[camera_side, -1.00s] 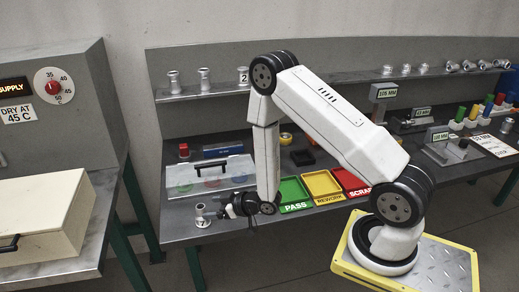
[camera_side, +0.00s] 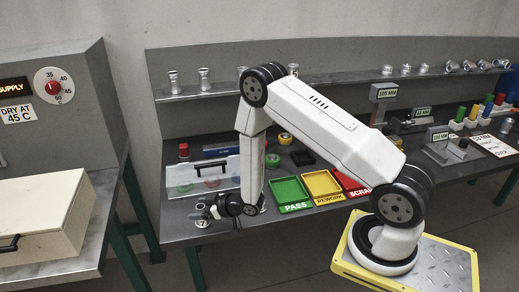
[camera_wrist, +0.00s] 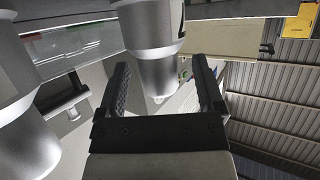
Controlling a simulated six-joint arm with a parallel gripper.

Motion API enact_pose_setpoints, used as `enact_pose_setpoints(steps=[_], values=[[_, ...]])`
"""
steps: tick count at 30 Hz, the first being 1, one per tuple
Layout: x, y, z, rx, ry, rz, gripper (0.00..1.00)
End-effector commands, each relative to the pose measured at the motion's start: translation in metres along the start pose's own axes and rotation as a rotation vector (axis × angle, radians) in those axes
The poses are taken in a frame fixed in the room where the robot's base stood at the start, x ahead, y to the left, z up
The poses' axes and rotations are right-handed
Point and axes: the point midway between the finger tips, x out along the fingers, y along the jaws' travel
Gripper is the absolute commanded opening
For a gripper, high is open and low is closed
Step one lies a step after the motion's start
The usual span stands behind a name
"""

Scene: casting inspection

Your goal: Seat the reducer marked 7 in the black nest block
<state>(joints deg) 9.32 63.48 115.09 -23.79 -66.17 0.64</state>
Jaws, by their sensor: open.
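The reducer (camera_side: 202,221), a grey metal fitting, stands at the front left of the bench. In the wrist view a grey reducer (camera_wrist: 153,32) lies between the two black fingers of my gripper (camera_wrist: 160,72), with only part of a dark mark showing. The fingers are open with a gap on each side; contact cannot be told. A black square block (camera_side: 302,157), which looks like the nest block, sits behind the trays; its inside is too small to make out.
Green PASS (camera_side: 291,194), yellow REWORK (camera_side: 322,184) and red SCRAP trays lie right of my arm. A clear-lidded case (camera_side: 200,177) with a black handle stands behind my gripper. Another reducer (camera_wrist: 28,110) is close at left in the wrist view. Several reducers stand on the shelf.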

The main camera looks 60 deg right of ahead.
Motion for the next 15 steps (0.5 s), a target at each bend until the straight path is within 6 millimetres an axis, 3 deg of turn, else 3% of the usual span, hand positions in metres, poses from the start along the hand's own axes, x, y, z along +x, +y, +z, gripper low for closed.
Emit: enact_pose_setpoints(steps=[7,15], values=[[-0.0002,0.0,-0.0001,0.0,0.0,0.0,0.86],[-0.0003,0.0,-0.0001,0.0,0.0,0.0,0.0]])
